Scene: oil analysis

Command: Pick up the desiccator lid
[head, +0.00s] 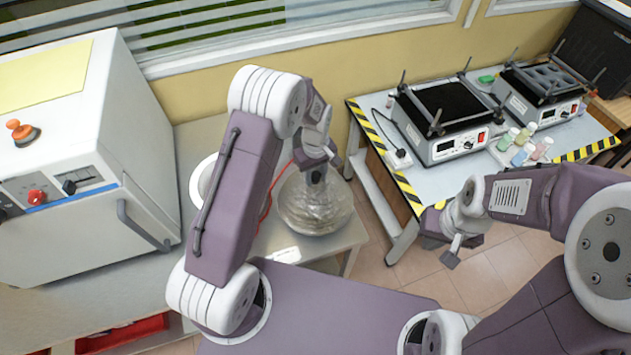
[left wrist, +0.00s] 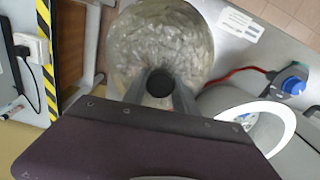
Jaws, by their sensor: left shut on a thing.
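The desiccator lid is a round, clear glass dome (head: 318,212) with a dark knob (left wrist: 160,82) at its top. My left gripper (head: 316,176) is above it, with its fingers shut on the knob in the left wrist view (left wrist: 160,98). The glass also fills the upper middle of that view (left wrist: 150,40). I cannot tell whether the lid rests on a base or is held clear of it. My right gripper (head: 443,250) hangs over the floor, away from the lid, and looks empty; its jaw gap is unclear.
A white ring-shaped vessel (left wrist: 282,142) stands beside the glass, near a blue fitting (left wrist: 293,85) with a red hose. A white cabinet (head: 80,225) is at left. A table with a black-topped device (head: 450,140) and several small bottles is at right.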

